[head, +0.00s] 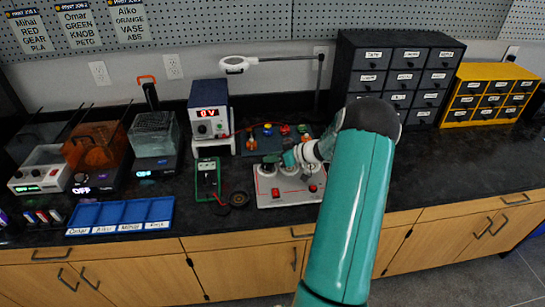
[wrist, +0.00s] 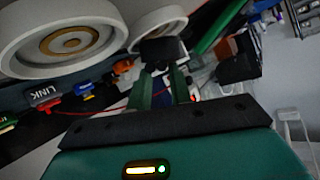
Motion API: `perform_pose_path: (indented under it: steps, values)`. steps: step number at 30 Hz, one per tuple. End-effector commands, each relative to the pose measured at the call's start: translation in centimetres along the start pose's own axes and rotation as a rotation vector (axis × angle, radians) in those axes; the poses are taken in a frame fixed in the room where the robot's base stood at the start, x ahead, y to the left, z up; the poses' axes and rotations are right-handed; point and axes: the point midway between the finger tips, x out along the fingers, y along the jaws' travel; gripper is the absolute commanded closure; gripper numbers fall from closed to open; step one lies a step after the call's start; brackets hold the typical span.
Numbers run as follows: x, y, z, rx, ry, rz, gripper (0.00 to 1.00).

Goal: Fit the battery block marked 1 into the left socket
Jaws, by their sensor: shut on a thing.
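My gripper (head: 287,160) is low over the grey board (head: 262,201), at the board's back edge. In the wrist view my gripper (wrist: 162,88) has its two green fingers closed on a dark block (wrist: 163,50), which I take to be the battery block; no number shows on it. Two white round sockets stand beside it there, a large left one (wrist: 62,45) with a brass-coloured ring and another (wrist: 156,20) just beyond the block. The block appears close to the second socket; I cannot tell whether they touch. In the head view my gripper and arm partly hide the sockets.
A green multimeter (head: 207,178) and a dark coil (head: 239,198) lie left of the board. A power supply (head: 209,112) stands behind, and a blue tray (head: 120,214) is at the left. The bench right of my arm is clear up to the drawer cabinets (head: 400,70).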

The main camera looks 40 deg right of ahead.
Motion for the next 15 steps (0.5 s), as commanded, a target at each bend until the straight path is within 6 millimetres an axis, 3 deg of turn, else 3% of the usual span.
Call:
perform_pose_path:
  steps: [6, 7, 8, 15]
  values:
    - [0.18, 0.11, 0.34, 0.001, 0.000, 0.000, 1.00]
    - [0.19, 0.12, 0.35, 0.001, 0.000, 0.000, 0.78]
    - [0.18, 0.11, 0.33, 0.000, 0.000, 0.000, 0.72]
    - [0.18, 0.10, 0.36, 0.001, 0.000, 0.000, 0.71]
